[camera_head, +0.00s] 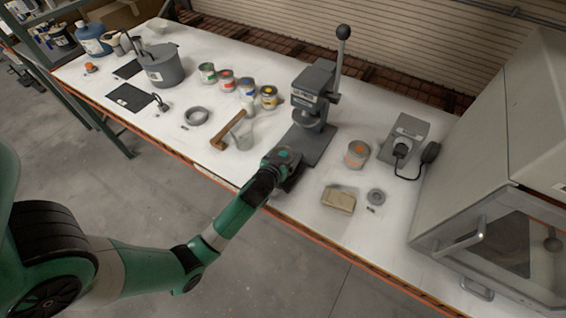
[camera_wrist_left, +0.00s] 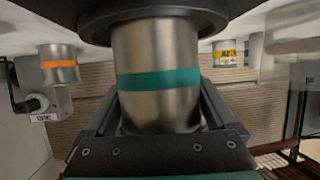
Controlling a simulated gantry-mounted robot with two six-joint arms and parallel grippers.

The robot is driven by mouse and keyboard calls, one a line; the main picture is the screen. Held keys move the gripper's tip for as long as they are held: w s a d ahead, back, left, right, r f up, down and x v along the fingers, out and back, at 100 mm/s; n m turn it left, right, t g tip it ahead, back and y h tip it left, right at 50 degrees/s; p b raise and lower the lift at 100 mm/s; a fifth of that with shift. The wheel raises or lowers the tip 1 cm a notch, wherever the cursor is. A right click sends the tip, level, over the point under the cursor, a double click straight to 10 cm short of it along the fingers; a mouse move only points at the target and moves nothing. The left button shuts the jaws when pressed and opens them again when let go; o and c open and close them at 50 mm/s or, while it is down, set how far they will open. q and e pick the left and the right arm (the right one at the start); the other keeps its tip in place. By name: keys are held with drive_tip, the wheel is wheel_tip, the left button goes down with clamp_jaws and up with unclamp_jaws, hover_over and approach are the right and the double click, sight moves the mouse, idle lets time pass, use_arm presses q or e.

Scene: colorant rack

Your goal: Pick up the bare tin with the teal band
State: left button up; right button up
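The bare metal tin with the teal band (camera_wrist_left: 158,78) fills the middle of the left wrist view, between my left gripper's dark fingers (camera_wrist_left: 158,108). The fingers lie along both its sides with no clear gap. The tin meets a dark round plate at the top of this view. My right gripper is not seen.
Several colour-labelled tins (camera_head: 227,80) stand left of the press. A clear beaker (camera_head: 243,136) and wooden-handled tool (camera_head: 228,130) are nearer. A tan block (camera_head: 339,199), grey ring (camera_head: 376,196) and corded grey device (camera_head: 403,138) are to the right, before a large cabinet (camera_head: 480,200).

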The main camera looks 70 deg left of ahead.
use_arm(q)
drive_tip(key=c, duration=1.2)
drive_tip(key=shift+r, duration=0.1)
drive_tip(key=shift+r, duration=0.1)
drive_tip(key=shift+r+p, duration=0.4)
drive_tip(key=shift+r, duration=0.6)
drive_tip(key=s+d+r, duration=0.1)
drive_tip(key=r, duration=0.1)
drive_tip(key=s+d+r+p, duration=0.1)
drive_tip(key=r, duration=0.1)
drive_tip(key=s+d+r+p, duration=0.1)
drive_tip(key=r, duration=0.2)
drive_tip(key=shift+s+d, duration=0.3)
drive_tip(key=shift+d, duration=0.1)
drive_tip(key=p+v, duration=0.5)
drive_tip(key=v, duration=0.4)
drive_tip(key=shift+d, duration=0.3)
drive_tip(key=shift+r, duration=0.1)
